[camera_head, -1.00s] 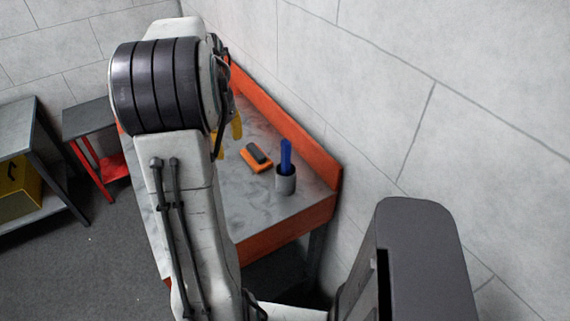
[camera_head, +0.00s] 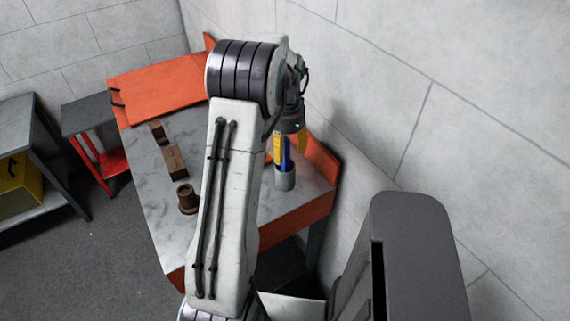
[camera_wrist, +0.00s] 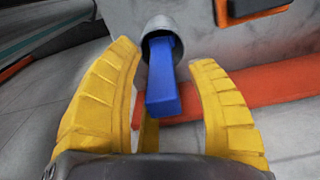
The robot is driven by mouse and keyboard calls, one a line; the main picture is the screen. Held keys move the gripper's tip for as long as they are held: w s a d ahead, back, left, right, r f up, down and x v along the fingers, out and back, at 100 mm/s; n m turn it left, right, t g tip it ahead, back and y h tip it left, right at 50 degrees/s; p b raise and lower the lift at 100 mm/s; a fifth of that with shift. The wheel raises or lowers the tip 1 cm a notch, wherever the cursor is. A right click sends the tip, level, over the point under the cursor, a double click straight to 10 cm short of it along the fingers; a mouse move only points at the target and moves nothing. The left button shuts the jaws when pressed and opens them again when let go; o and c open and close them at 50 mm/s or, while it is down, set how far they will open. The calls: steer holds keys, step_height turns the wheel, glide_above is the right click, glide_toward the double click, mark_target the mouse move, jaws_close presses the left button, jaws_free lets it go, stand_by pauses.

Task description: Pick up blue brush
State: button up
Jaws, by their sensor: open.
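The blue brush (camera_head: 287,157) stands upright in a grey cup (camera_head: 285,181) near the right corner of the workbench in the head view. In the wrist view the blue brush (camera_wrist: 162,82) points toward the camera, its far end inside the grey cup (camera_wrist: 158,27). My gripper (camera_head: 289,148) is above the cup, its yellow fingers beside the brush handle. In the wrist view my gripper (camera_wrist: 168,75) is open, with the brush between the fingers and a gap on either side. The brush's lower part is hidden in the cup.
The workbench (camera_head: 150,205) has an orange rim (camera_head: 322,160) close to the grey wall. Brown blocks (camera_head: 175,161) and a brown round part (camera_head: 188,199) lie on its left side.

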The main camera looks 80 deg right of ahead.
mark_target(285, 159)
steer(key=shift+w+f+p, duration=0.15)
steer(key=shift+f+p, duration=0.25)
steer(key=shift+f, duration=1.75)
steer(key=shift+c, duration=0.4)
jaws_close()
